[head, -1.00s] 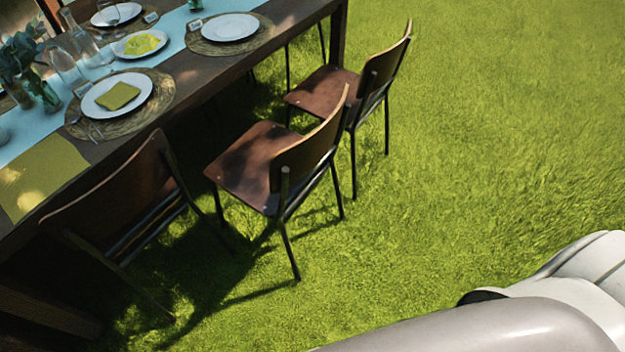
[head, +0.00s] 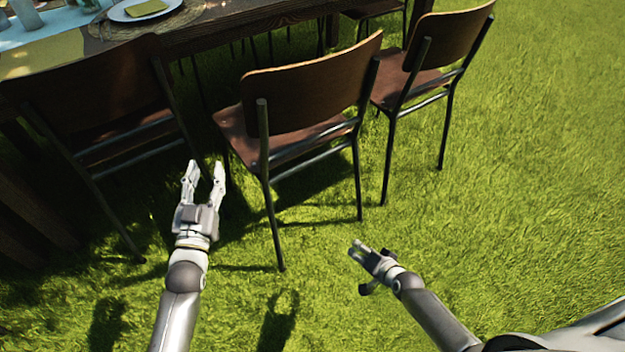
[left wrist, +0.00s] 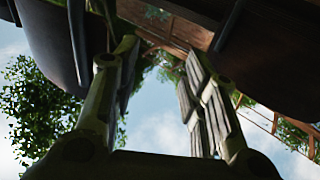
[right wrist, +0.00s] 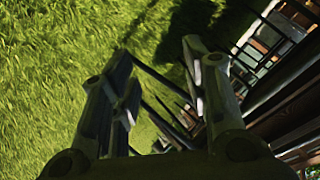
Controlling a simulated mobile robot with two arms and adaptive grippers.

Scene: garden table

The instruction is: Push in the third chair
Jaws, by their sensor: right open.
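Several brown wooden chairs with dark metal legs stand along the near side of the table. The middle chair (head: 310,90) stands pulled out, its back toward me. The left chair (head: 90,95) has its seat mostly hidden and sits closer to the table. The right chair (head: 445,50) also stands out from the table. I cannot tell which one counts as third. My left gripper (head: 204,168) is open and empty, between the left and middle chairs. My right gripper (head: 354,248) is open, low and in front of the middle chair's right leg, apart from it.
The dark wooden table (head: 235,35) runs along the top, with a white plate (head: 146,8) on a woven mat. Another chair (head: 372,10) shows further back. Open grass (head: 550,190) lies to the right. The chair legs stand close to both arms.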

